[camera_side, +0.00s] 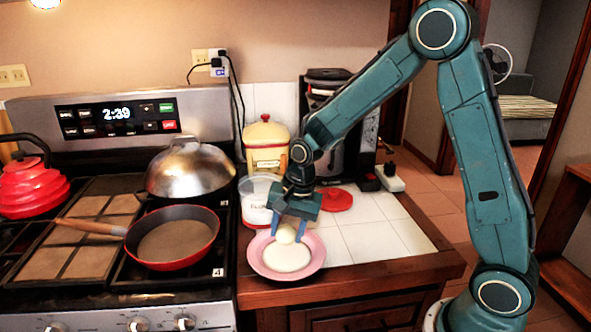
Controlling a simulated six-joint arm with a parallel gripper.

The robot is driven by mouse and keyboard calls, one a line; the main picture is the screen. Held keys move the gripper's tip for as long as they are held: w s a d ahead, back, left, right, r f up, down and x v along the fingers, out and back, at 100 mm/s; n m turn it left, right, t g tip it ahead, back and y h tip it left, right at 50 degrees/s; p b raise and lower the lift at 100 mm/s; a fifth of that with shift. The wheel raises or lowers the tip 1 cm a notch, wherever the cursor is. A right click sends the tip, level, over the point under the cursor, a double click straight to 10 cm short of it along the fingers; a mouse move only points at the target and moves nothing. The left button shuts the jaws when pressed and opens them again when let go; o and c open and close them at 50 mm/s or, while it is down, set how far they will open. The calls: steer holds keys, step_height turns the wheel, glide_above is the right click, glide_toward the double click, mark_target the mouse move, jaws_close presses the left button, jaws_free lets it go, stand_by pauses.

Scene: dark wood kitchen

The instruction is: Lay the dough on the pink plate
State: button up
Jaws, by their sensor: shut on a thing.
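The dough (286,234) is a small pale ball between the fingers of my gripper (289,229). My gripper points down and is shut on it. The pink plate (259,262) lies near the front left of the tiled counter, with a pink rim and a pale round centre. The dough and fingertips are over the back part of the plate. I cannot tell whether the dough touches the plate. The fingers and dough hide part of the plate's back rim.
A white tub (255,205) stands just behind the plate, its red lid (337,200) to the right. A yellow canister (267,146) and a coffee machine stand behind. A red pan (175,240) sits on the stove at left. White tiles (380,238) right of the plate are clear.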

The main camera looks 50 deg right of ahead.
mark_target(288, 243)
steer(key=shift+s+x, duration=0.2)
steer(key=shift+x, duration=0.85)
steer(key=shift+s+x, duration=0.2)
steer(key=shift+x, duration=0.8)
steer(key=shift+d+f, duration=0.2)
steer(key=o, duration=1)
steer(key=shift+r, duration=0.1)
steer(key=v, duration=1.2)
steer(key=shift+r, duration=0.15)
